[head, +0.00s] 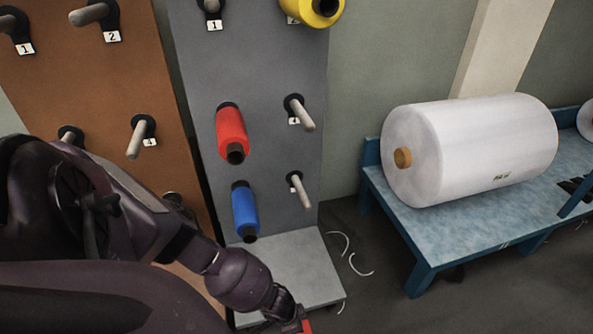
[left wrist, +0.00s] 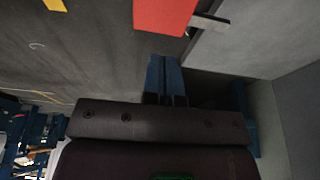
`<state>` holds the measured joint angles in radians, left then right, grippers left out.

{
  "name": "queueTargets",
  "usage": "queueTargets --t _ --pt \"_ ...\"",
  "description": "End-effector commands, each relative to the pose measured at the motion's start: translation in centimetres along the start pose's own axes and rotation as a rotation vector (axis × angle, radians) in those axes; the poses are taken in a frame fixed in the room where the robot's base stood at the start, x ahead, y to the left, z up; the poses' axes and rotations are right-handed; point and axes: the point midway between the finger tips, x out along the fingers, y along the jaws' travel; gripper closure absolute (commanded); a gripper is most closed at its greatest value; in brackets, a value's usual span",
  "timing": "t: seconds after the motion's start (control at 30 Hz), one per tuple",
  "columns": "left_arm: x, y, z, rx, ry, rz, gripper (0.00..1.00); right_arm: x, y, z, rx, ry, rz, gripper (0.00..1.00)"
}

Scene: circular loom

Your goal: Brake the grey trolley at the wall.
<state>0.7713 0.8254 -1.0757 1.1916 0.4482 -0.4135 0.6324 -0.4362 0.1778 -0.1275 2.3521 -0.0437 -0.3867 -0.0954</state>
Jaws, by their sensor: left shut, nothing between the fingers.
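The grey trolley (head: 265,75) is a tall grey panel with pegs on a pale base plate (head: 285,262). It stands beside the brown panel. A red pedal (left wrist: 165,14) on a metal bar (left wrist: 208,24) sticks out from the base edge in the left wrist view. A sliver of red (head: 306,326) shows at the bottom of the head view. My left gripper (left wrist: 165,60) is shut and empty, its fingertips just short of the pedal in the picture; I cannot tell if they touch. In the head view its fingers are mostly cut off. My right gripper is not in view.
Red (head: 231,131), blue (head: 244,209) and yellow (head: 316,8) spools hang on the trolley. A brown pegged panel (head: 90,70) stands left. A blue bench (head: 425,225) with a large white roll (head: 475,148) stands right. White thread scraps (head: 360,266) lie on the floor between.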

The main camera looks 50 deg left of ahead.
Motion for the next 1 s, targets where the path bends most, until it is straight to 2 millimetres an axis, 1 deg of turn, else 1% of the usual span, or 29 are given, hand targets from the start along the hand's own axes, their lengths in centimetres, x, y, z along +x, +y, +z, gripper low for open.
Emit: queueTargets --t 0.03,0.07,0.1,0.13,0.3,0.4,0.6,1.0 --pt "1.5 0.3 0.8 0.000 -0.013 0.004 1.00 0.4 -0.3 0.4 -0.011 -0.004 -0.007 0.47" --pt "2.1 0.3 0.8 0.000 -0.012 0.004 1.00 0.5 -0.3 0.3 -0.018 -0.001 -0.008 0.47" --pt "2.8 0.3 0.8 0.000 -0.012 0.005 1.00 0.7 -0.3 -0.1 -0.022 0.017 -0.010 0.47" --pt "3.3 0.3 0.8 0.000 -0.012 0.005 1.00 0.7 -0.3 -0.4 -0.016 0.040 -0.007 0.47" --pt "5.8 0.2 1.1 0.000 -0.010 0.004 1.00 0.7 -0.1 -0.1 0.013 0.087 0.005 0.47" --pt "6.7 0.1 1.3 0.001 -0.008 0.002 1.00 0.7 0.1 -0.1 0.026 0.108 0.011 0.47" --pt "7.6 0.0 1.2 0.001 -0.002 0.001 1.00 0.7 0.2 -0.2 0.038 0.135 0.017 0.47" --pt "7.6 -0.1 1.0 0.001 0.002 -0.002 1.00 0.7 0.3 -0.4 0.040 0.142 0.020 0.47"
